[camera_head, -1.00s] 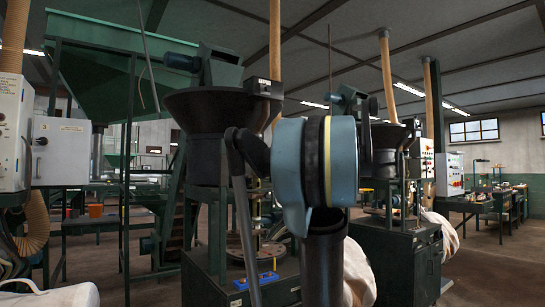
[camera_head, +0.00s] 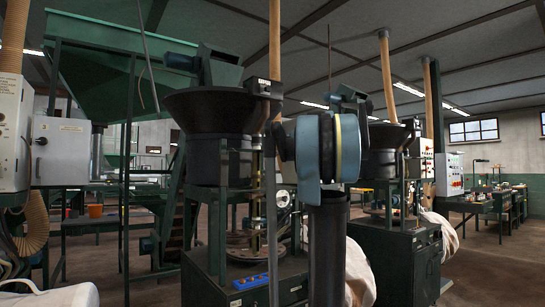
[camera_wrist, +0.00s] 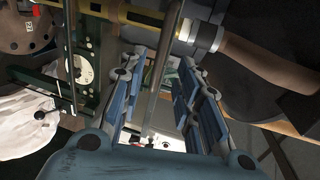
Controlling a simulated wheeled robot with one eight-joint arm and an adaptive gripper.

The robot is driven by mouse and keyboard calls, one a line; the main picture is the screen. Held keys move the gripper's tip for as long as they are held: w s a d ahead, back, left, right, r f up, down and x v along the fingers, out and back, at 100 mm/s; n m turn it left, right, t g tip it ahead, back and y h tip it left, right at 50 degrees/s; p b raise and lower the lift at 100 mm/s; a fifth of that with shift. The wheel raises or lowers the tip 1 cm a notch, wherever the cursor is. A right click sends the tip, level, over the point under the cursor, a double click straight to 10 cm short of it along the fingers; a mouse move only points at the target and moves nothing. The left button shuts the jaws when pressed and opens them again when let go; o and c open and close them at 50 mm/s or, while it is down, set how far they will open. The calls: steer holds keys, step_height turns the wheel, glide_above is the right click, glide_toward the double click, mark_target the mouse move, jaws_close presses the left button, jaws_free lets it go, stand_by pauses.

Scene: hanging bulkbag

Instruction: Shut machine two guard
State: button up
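The nearer machine (camera_head: 232,262), in dark green with a black bowl (camera_head: 215,108) on top, stands left of centre in the head view. A similar machine (camera_head: 398,262) stands behind it to the right. I cannot tell which is machine two, and I cannot pick out a guard with certainty. My gripper (camera_wrist: 160,58) is open in the wrist view, its blue fingers apart. A thin grey rod (camera_wrist: 158,75) shows in the gap between them; I cannot tell whether it touches them. In the head view my arm covers part of the nearer machine, and the gripper cannot be made out.
White bags hang beside the machines, one (camera_head: 358,272) near my arm. Control boxes (camera_head: 60,152) stand at left. A workbench (camera_head: 490,203) is at right. Bare floor shows at far right.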

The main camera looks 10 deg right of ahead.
mark_target(274, 151)
steer(key=x, duration=0.8)
steer(key=shift+w, duration=0.1)
jaws_close()
